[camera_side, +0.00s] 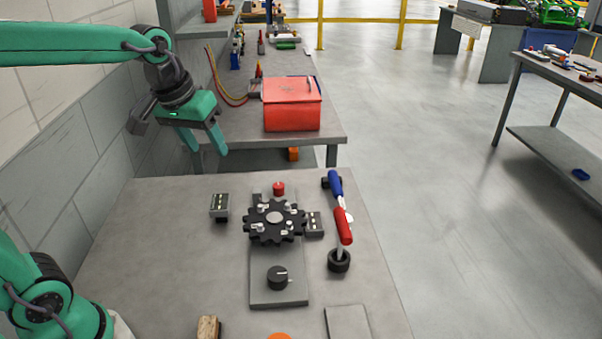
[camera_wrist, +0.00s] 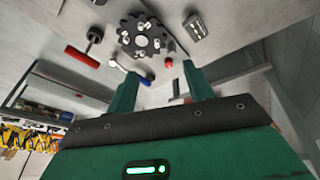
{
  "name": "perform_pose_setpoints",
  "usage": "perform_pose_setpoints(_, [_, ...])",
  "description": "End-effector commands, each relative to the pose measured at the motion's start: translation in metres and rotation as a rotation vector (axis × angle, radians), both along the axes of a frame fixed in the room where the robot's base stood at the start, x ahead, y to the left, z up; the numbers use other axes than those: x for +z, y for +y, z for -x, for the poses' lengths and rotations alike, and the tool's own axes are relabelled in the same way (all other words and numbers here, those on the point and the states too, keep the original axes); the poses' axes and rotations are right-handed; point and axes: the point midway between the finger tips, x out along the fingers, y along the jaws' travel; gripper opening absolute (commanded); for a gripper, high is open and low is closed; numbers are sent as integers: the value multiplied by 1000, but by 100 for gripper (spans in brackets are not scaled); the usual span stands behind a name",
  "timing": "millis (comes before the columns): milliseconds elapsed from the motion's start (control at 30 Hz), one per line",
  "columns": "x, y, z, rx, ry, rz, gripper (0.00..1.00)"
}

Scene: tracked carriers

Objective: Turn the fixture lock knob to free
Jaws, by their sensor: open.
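The black round knob (camera_side: 277,276), with a pale line on its top pointing right, sits on the near part of a grey plate (camera_side: 280,298) in the side view. A black toothed carrier wheel (camera_side: 262,234) with several small metal parts lies behind it; it also shows in the wrist view (camera_wrist: 128,38). A red button (camera_side: 279,188) stands behind the wheel. My gripper (camera_side: 206,151) is open and empty, above the bench's far left part and well apart from the knob. In the wrist view, both fingers (camera_wrist: 160,72) are spread.
Grey blocks (camera_side: 220,204) (camera_side: 314,222) flank the wheel. To its right are a blue handle (camera_side: 335,183), a red handle (camera_side: 343,226) and a black ring (camera_side: 339,260). A red toolbox (camera_side: 292,105) stands on the bench behind. The front left bench top is mostly clear.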

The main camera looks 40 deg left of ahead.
Motion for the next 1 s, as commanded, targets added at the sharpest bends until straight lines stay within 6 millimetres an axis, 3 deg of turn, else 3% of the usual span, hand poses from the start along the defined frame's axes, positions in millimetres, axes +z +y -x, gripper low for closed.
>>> perform_pose_setpoints(533, [-33, 17, -114, 258, 132, 69, 52])
perform_pose_setpoints(1000, [-104, 36, -196, 486, 242, 107, 52])
